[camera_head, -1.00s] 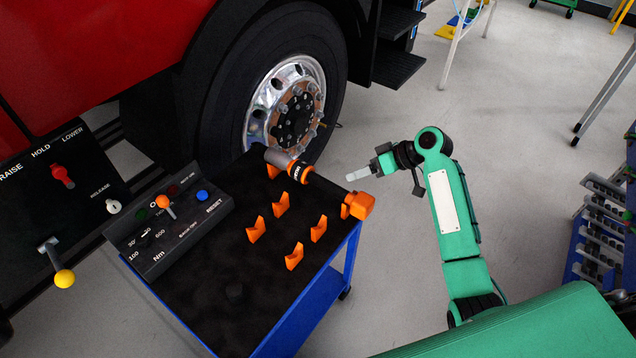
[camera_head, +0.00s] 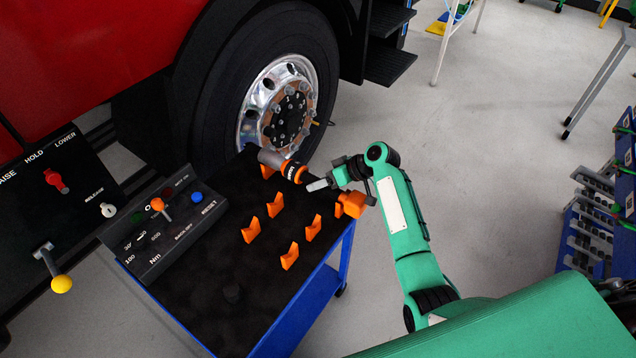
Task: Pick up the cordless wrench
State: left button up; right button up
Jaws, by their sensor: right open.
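The cordless wrench (camera_head: 284,165) lies at the far end of the black-topped cart (camera_head: 210,290). It has a grey body and an orange and black end, and it seems to rest in an orange holder (camera_head: 266,172). My right gripper (camera_head: 318,185) is open and close to the right of the wrench's orange end, with a small gap showing between them. Its pale finger points left toward the wrench; the other finger is hard to make out. My left gripper is not in view.
Several empty orange holders (camera_head: 251,230) stand on the cart. An orange block (camera_head: 352,204) sits at its right edge, just under my right wrist. A control box (camera_head: 163,222) is on the cart's left. The truck wheel (camera_head: 285,110) stands behind.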

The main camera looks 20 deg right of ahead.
grip_shut()
jog(key=shift+r, duration=0.15)
jog(key=shift+w+r, duration=0.1)
